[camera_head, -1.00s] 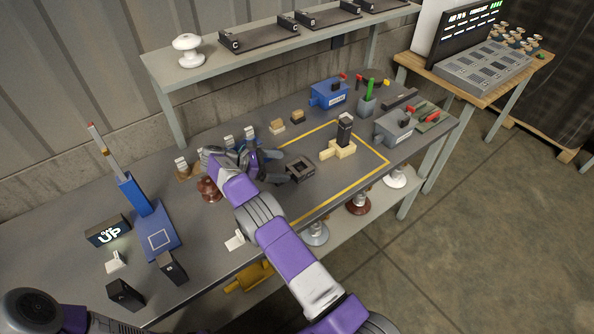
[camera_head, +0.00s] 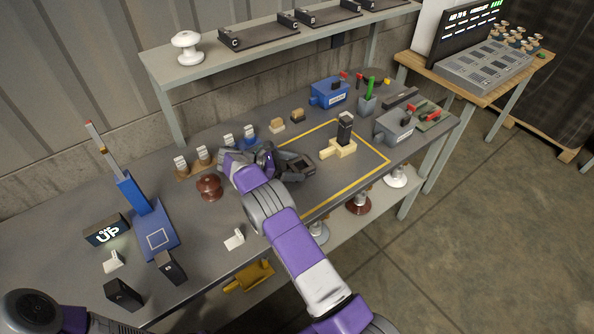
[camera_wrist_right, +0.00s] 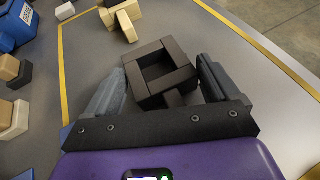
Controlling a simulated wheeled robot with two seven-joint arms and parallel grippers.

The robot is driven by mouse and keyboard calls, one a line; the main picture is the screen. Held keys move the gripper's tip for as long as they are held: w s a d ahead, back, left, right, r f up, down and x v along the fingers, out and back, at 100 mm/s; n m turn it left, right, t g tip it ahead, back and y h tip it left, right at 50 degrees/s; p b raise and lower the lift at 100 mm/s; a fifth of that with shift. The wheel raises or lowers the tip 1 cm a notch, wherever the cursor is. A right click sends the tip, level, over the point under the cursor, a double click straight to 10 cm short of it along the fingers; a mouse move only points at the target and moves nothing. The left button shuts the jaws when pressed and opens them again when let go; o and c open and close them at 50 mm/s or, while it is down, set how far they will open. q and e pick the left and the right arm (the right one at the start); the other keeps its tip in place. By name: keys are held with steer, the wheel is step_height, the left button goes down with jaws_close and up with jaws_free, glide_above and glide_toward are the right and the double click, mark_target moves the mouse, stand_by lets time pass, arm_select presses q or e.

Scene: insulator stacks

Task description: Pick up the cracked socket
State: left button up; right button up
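My right gripper (camera_head: 280,164) is low over the middle of the bench. In the right wrist view it is open (camera_wrist_right: 161,68), with its fingers either side of a dark square open-topped frame (camera_wrist_right: 160,72). The frame is partly hidden by the gripper in the head view (camera_head: 297,166). A brown ribbed insulator piece (camera_head: 209,187) stands on the bench to the left of the gripper. I see no crack on any piece, so I cannot tell which is the cracked socket. My left gripper is out of view.
A cream cross-shaped stand (camera_head: 340,150) holding a dark block is inside the yellow outline. Small holders with metal caps (camera_head: 202,153) line the back left. A blue press-like fixture (camera_head: 158,232) stands at left. A blue box (camera_head: 328,92) and grey box (camera_head: 394,126) stand right.

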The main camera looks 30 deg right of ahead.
steer(key=shift+r, duration=0.1)
steer(key=c, duration=1.1)
